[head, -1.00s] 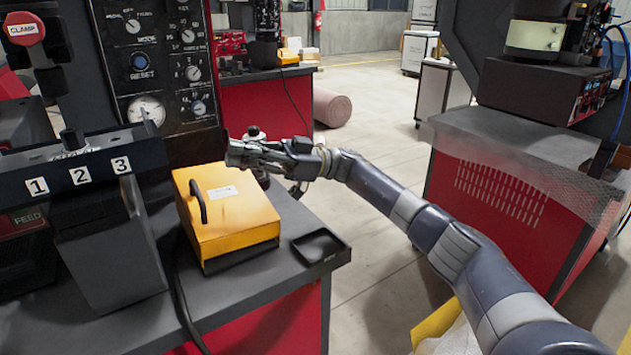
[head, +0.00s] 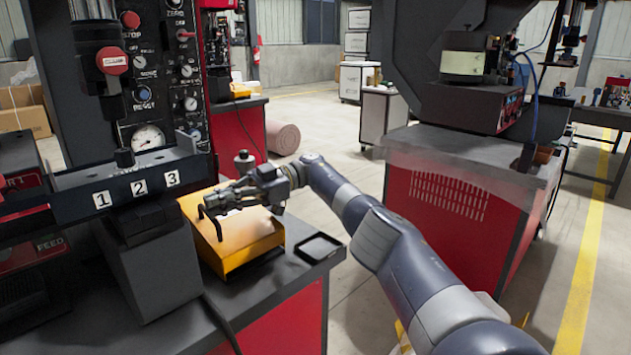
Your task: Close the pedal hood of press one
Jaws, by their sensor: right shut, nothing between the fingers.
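The yellow pedal hood (head: 245,243) sits on the dark bench top of the press at the left. A dark bar handle (head: 212,224) stands on its left side. I cannot tell from this view whether the hood is fully down. My right gripper (head: 206,208) is shut and empty. Its fingers point left over the hood's top, close to the handle's upper end, and whether they touch is unclear. The gripper hides part of the hood's far top. My left gripper is not in view.
A grey housing labelled 1, 2, 3 (head: 138,190) stands left of the hood. A small black tray (head: 318,247) lies to its right. The control panel (head: 150,85) rises behind. Open floor separates this bench from a red cabinet (head: 455,205).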

